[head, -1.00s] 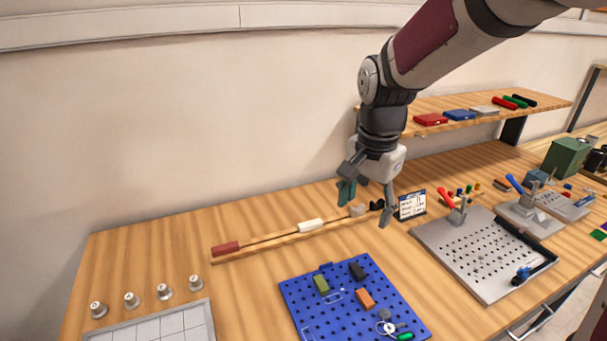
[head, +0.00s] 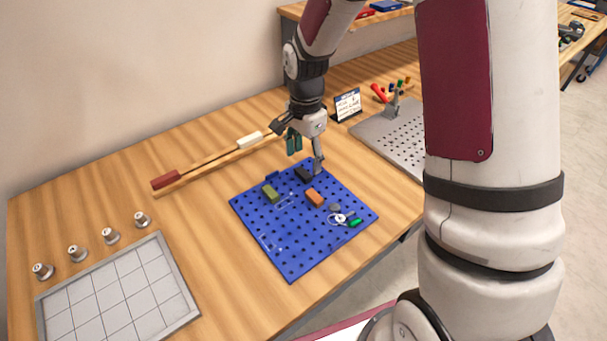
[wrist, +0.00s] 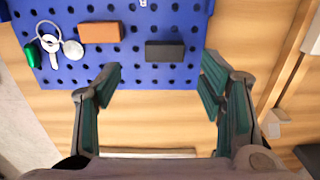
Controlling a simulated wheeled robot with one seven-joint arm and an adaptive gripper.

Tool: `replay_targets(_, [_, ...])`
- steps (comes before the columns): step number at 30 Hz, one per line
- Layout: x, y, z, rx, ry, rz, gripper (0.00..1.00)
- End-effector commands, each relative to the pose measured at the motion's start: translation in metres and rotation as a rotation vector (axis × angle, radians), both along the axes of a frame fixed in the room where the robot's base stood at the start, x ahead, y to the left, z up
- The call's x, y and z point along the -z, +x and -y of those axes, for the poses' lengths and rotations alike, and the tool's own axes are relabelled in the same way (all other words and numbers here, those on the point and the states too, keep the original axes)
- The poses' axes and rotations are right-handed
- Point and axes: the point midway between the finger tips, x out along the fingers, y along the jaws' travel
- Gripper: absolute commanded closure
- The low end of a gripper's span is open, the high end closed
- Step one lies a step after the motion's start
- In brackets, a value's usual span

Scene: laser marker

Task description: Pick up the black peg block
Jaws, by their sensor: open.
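The black peg block (head: 304,174) sits on the blue pegboard (head: 290,262), near its back edge. In the wrist view the black peg block (wrist: 165,50) lies ahead of the fingertips, between their two lines and apart from them. My gripper (head: 305,163) is open and empty, above the back edge of the board.
An orange block (head: 314,197), an olive block (head: 271,193) and a ring with a green tag (head: 355,222) are on the board. A rail with a white piece (head: 249,140) runs behind. A grey tiled tray (head: 118,290) and several knobs stand left.

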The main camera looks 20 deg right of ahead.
Motion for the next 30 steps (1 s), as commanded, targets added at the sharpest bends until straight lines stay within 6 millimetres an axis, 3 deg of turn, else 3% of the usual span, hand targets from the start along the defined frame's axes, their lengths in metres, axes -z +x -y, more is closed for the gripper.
replay_targets(13, [0.048,0.004,-0.003,-0.001,0.000,-0.003,0.37])
replay_targets(23, [0.054,0.005,-0.003,-0.001,0.000,0.001,0.37])
replay_targets(28, [0.054,0.005,-0.003,-0.001,0.000,0.001,0.75])
replay_targets(30, [0.054,0.005,-0.003,-0.001,0.000,0.001,0.76])
